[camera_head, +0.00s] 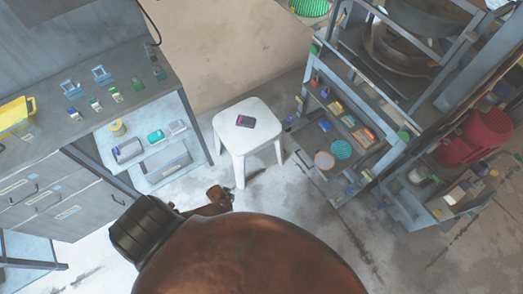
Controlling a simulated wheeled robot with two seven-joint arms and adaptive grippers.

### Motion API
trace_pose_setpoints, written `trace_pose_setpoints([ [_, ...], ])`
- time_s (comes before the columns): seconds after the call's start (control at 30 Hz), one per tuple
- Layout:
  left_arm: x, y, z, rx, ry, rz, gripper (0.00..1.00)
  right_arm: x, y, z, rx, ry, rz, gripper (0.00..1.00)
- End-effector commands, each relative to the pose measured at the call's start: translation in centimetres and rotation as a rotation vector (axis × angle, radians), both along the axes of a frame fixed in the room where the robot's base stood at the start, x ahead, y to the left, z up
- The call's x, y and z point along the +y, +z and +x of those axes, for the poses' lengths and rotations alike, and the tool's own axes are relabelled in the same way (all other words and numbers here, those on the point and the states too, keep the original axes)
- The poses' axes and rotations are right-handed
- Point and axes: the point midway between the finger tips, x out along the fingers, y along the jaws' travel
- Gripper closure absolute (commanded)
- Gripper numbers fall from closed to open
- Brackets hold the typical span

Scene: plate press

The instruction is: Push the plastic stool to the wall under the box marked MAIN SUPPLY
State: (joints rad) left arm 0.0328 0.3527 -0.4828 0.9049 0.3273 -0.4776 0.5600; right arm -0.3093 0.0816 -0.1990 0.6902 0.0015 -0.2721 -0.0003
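The white plastic stool (248,139) stands upright on the grey floor, in the gap between the workbench and the rack. A small dark and pink item (245,121) lies on its seat. A beige wall (215,50) is behind the stool, with some floor between them. No box with readable MAIN SUPPLY lettering shows.
A grey workbench (105,108) with drawers and small items stands at left. A metal rack (325,75) with shelves stands close at right, beside a red machine (473,140). A large brown rounded shape (255,255) with a black ribbed cylinder (143,230) blocks the bottom foreground.

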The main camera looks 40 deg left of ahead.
Motion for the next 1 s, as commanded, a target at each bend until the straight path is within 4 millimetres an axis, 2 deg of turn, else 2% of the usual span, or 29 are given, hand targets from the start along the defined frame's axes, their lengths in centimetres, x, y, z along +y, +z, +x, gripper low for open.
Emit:
trace_pose_setpoints([
  [0.03,0.0,2.2,6.8,-0.038,0.049,-0.029,1.00,0.0,-0.8,-0.1,0.006,-0.001,0.000,0.38],
  [0.07,-0.3,3.7,10.1,-0.049,0.092,-0.052,1.00,0.1,-1.0,-0.1,0.008,-0.003,0.000,0.38],
  [0.1,-0.9,6.0,14.2,-0.056,0.149,-0.086,1.00,0.1,-1.4,0.0,0.010,-0.004,0.001,0.38],
  [0.2,-2.7,11.5,21.7,-0.036,0.293,-0.158,1.00,0.2,-2.2,0.2,0.018,-0.008,0.001,0.38],
  [0.3,-4.3,16.8,25.8,0.021,0.439,-0.198,1.00,0.3,-2.9,0.4,0.023,-0.011,0.001,0.38],
  [0.4,-4.8,20.9,27.2,0.091,0.585,-0.194,1.00,0.4,-3.4,0.6,0.028,-0.016,0.001,0.38],
  [0.5,-4.6,24.0,26.9,0.152,0.716,-0.165,1.00,0.4,-3.8,0.8,0.033,-0.018,0.002,0.38],
  [0.63,-3.9,26.5,25.7,0.203,0.839,-0.123,1.00,0.5,-4.1,1.0,0.035,-0.020,0.002,0.38],
  [0.8,-3.5,27.2,24.9,0.227,0.904,-0.098,1.00,0.6,-4.1,1.4,0.036,-0.022,0.001,0.38],
  [1.0,-3.5,25.2,24.9,0.228,0.907,-0.099,1.00,0.8,-3.8,3.3,0.033,-0.031,0.003,0.38],
])
